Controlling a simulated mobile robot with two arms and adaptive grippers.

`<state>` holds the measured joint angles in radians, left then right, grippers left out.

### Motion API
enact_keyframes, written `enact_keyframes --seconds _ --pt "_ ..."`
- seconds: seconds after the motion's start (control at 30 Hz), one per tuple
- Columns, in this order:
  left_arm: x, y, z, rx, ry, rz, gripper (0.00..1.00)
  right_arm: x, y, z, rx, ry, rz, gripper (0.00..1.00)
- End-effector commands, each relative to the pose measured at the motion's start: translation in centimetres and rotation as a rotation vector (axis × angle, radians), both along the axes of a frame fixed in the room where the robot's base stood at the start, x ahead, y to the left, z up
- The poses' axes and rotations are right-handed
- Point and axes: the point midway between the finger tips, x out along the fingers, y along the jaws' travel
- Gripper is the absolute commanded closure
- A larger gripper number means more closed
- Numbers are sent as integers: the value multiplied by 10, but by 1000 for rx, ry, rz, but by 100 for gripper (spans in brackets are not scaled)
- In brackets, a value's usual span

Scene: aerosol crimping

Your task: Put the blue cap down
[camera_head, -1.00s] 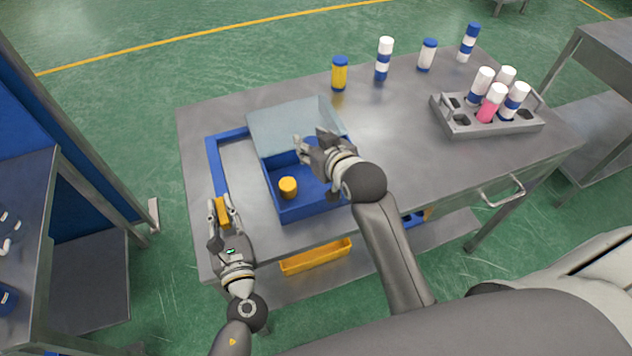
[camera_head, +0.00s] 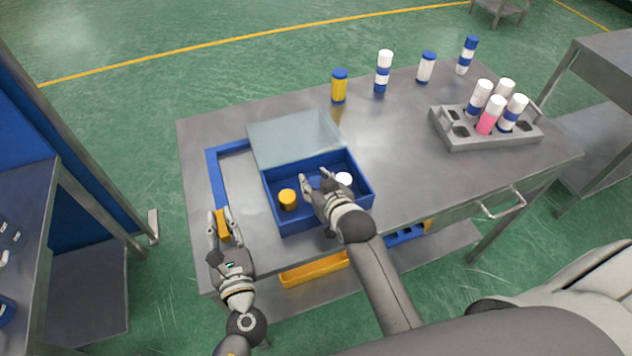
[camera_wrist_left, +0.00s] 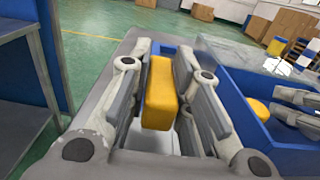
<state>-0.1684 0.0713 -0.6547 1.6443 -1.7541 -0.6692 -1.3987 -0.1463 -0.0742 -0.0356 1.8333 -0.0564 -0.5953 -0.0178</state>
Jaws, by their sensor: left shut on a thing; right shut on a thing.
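The blue cap (camera_head: 315,183) is partly hidden between the fingers of my right gripper (camera_head: 316,187), blue against the blue inside of the box. My right gripper is shut on it, low over or inside the open blue box (camera_head: 297,227). I cannot tell whether the cap touches the box floor. A yellow cap (camera_head: 288,199) is in the left of the box, and a white cap (camera_head: 344,179) lies right of the gripper. My left gripper (camera_head: 221,225) is shut on the yellow grip (camera_wrist_left: 161,92) of a blue bar (camera_head: 216,175), left of the box.
The box's pale lid (camera_head: 295,138) stands open at the back. Several cans stand behind, including a yellow one (camera_head: 339,87). A grey rack (camera_head: 462,141) holds several cans at the right. The table (camera_head: 400,150) is clear between box and rack.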

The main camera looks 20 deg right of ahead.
Motion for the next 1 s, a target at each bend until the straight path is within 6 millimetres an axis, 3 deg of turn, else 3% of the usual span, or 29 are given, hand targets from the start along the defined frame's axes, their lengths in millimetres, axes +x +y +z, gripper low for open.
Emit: enact_keyframes --seconds 0.03,0.63,0.67,0.8,1.0 --pt "-4 -1 -9 2 18 -4 100 0 0 0 0 0 0 76" --pt "-4 0 -9 2 17 -3 100 -1 0 -15 1 6 0 76" --pt "-4 0 -9 2 17 -3 100 -1 0 -16 1 7 0 60" --pt "-4 0 -9 2 16 -3 100 -2 0 -17 3 12 0 42" --pt "-4 0 -8 3 15 -2 100 -3 0 -19 5 15 -1 40"
